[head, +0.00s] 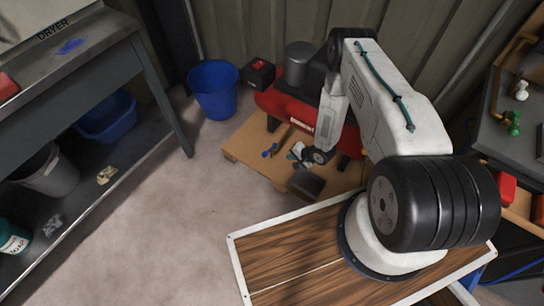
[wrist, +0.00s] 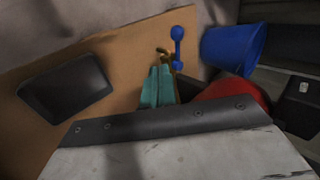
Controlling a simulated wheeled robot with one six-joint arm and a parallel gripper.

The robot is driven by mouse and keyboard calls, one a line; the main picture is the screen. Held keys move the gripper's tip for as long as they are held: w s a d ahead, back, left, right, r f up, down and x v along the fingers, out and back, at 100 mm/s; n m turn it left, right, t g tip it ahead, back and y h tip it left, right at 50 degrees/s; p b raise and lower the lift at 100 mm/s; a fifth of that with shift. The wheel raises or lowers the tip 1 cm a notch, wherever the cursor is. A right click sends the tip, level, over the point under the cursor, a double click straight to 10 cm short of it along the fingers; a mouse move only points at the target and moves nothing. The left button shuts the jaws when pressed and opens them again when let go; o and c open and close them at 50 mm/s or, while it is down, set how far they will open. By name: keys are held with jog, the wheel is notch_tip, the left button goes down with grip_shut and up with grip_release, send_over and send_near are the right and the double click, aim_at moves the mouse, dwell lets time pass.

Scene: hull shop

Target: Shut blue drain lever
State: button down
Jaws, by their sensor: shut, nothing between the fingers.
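The blue drain lever (wrist: 177,50) shows in the wrist view as a blue bar with rounded ends, beside a small brass fitting (wrist: 163,53). In the head view the lever (head: 270,151) is a small blue piece over the wooden board, in front of the red tank. My gripper (wrist: 160,70) has teal fingers that are shut and empty. Their tips lie just short of the brass fitting and lever in the wrist view; I cannot tell whether they touch. In the head view my gripper (head: 294,153) is just right of the lever, partly hidden by my wrist.
The red tank (head: 297,104) stands on the wooden board (head: 236,154), and also shows in the wrist view (wrist: 240,93). A blue bucket (head: 214,90) stands behind left. A dark flat block (head: 308,183) lies on the board's near side. The floor at left is clear.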

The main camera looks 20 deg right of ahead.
aim_at(269, 151)
jog(key=shift+f, duration=0.1)
jog(key=w+a+r+x, duration=0.1)
jog(key=x, duration=1.2)
jog(key=shift+w+r, duration=0.2)
jog(key=shift+r, duration=0.05)
